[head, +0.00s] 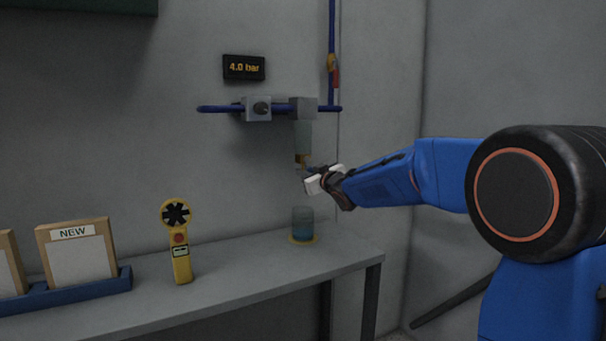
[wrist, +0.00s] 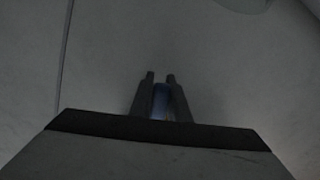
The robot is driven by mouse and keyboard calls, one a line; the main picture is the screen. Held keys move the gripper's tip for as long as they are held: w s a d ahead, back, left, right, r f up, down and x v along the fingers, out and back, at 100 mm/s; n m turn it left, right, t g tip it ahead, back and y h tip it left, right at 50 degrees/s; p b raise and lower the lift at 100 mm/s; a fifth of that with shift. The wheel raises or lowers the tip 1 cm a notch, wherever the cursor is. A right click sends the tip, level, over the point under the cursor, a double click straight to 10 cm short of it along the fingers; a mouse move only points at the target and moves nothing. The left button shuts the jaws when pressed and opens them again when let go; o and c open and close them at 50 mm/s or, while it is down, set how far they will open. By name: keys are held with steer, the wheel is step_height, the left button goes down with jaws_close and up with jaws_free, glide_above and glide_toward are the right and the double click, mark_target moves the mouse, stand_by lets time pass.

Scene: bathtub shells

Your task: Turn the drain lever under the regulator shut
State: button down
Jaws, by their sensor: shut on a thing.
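The regulator (head: 258,108) is a grey block with a dark knob on the blue pipe. To its right a second grey block (head: 303,107) carries a translucent bowl (head: 303,135) with a brass drain fitting (head: 301,158) below. My gripper (head: 313,181) reaches in from the right, just under the fitting. In the wrist view my gripper (wrist: 160,77) has its two fingers close around a narrow blue piece, the drain lever (wrist: 161,101). Most of the lever is hidden by the fingers, and its exact angle cannot be told.
A glass jar (head: 303,225) with bluish liquid stands on the bench (head: 230,290) below the drain. A yellow fan meter (head: 178,240) and a framed NEW card (head: 76,255) stand left. A display (head: 244,67) reads 4.0 bar. A red-handled valve (head: 334,72) sits on the vertical pipe.

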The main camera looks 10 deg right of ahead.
steer(key=n, duration=0.2)
steer(key=d+n, duration=0.1)
steer(key=shift+w+d+r+n, duration=0.2)
steer(key=shift+r+n, duration=0.15)
steer(key=shift+n, duration=0.05)
steer(key=shift+w+d+r+n, duration=0.1)
steer(key=shift+d+r+n, duration=0.4)
steer(key=shift+n, duration=1.25)
steer(key=shift+w+d+r+n, duration=0.1)
steer(key=shift+r+n, duration=0.65)
steer(key=shift+n, duration=1.05)
steer(key=shift+w+d+r+n, duration=0.1)
steer(key=shift+d+r+n, duration=0.4)
steer(key=shift+n, duration=1.25)
steer(key=shift+a+r, duration=0.2)
steer(key=c, duration=1.7)
jaws_free()
